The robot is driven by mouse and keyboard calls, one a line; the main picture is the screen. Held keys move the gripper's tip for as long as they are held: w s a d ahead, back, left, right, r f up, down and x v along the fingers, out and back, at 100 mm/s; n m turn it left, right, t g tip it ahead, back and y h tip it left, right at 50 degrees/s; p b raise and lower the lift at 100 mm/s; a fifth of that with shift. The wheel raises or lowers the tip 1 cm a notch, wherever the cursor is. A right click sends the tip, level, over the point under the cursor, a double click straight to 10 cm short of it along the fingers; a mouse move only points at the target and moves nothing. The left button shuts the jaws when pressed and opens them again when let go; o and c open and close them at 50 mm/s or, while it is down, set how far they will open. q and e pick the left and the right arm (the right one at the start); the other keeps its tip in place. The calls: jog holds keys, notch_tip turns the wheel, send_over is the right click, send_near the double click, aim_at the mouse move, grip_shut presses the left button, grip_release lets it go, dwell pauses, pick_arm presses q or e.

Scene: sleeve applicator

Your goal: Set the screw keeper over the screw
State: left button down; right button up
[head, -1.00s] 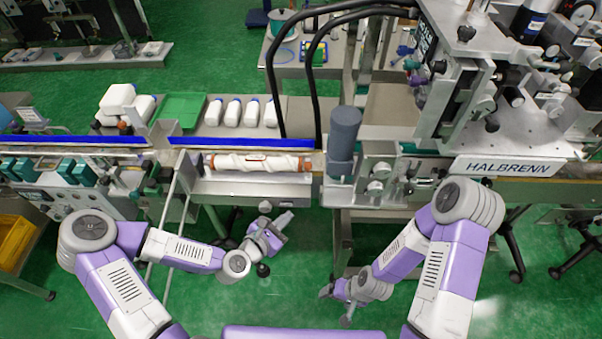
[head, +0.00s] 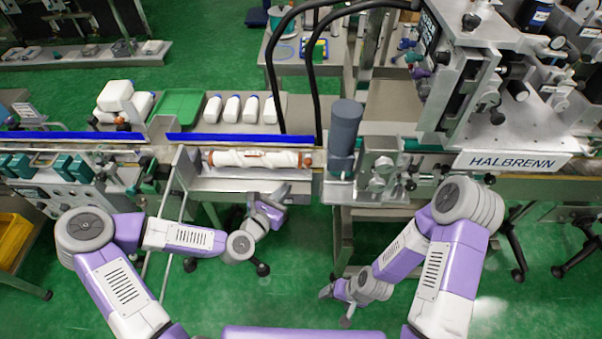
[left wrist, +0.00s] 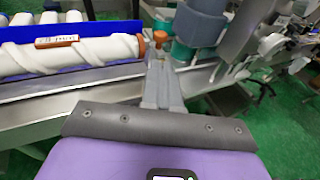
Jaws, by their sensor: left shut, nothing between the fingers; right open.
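The screw (head: 258,159) is a white spiral roller lying level in a trough, with orange-brown ends. In the left wrist view the screw (left wrist: 90,48) lies at upper left. A small orange piece (head: 250,153) with a pale label sits along its top, also in the left wrist view (left wrist: 57,41). I cannot tell which part is the screw keeper. My left gripper (head: 277,205) is shut and empty, in front of the trough, below the screw's right half. In the left wrist view its fingers (left wrist: 159,72) point toward an orange knob (left wrist: 161,37). My right gripper (head: 336,306) is open and empty, low over the floor.
A dark grey cylinder (head: 344,135) stands right of the screw. A blue rail (head: 240,142) runs behind it, with white bottles (head: 232,108) and a green tray (head: 180,105) beyond. A grey plate (head: 181,170) stands left of it. Green floor is open in front.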

aim_at(306, 164)
pick_arm(q)
jog(key=x, duration=1)
jog(key=shift+w+d, duration=0.1)
